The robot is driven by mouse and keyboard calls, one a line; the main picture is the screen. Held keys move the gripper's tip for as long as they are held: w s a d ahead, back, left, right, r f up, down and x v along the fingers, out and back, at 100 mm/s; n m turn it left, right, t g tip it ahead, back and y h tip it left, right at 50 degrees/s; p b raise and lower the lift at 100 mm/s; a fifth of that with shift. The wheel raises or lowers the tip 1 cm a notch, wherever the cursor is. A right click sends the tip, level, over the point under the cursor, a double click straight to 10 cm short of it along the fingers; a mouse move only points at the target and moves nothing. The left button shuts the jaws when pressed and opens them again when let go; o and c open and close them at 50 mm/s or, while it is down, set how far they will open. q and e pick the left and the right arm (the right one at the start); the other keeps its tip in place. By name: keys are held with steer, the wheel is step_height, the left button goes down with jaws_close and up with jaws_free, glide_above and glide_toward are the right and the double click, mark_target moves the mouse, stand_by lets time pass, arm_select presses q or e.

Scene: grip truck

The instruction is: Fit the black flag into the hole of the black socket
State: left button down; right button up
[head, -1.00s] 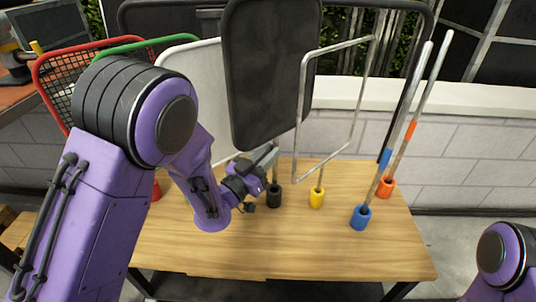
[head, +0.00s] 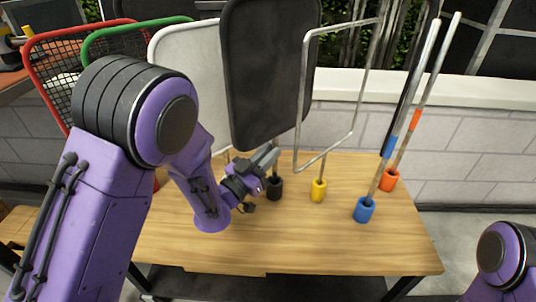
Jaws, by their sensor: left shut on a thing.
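The black flag (head: 265,75) is a large upright dark panel with rounded corners and a thin pole below it. My left gripper (head: 268,157) is shut on the pole under the panel. The black socket (head: 274,190) stands on the table directly below and beside the gripper. The pole's lower part runs down to the socket's mouth; the gripper partly hides it, so I cannot tell how deep the end sits. My right gripper is out of view; only part of that arm shows at lower right.
The wooden table (head: 320,245) is clear in front. A yellow socket (head: 318,191) holds an open metal frame. Blue (head: 364,210) and orange (head: 389,180) sockets hold tall poles. White (head: 185,50), green-edged and red-edged panels stand behind my left arm.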

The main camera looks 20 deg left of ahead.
arm_select(q)
steer(key=shift+f, duration=0.2)
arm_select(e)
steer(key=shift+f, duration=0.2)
arm_select(q)
steer(key=shift+f+b, duration=1.95)
steer(key=shift+b, duration=0.1)
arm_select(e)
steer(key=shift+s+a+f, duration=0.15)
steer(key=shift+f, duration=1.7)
arm_select(q)
steer(key=shift+f, duration=0.25)
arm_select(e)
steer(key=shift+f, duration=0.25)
arm_select(q)
steer(key=c, duration=1)
jaws_free()
steer(key=shift+c, duration=0.2)
steer(key=shift+s+f+b, duration=0.1)
steer(key=shift+f+b, duration=0.05)
steer(key=shift+b, duration=0.2)
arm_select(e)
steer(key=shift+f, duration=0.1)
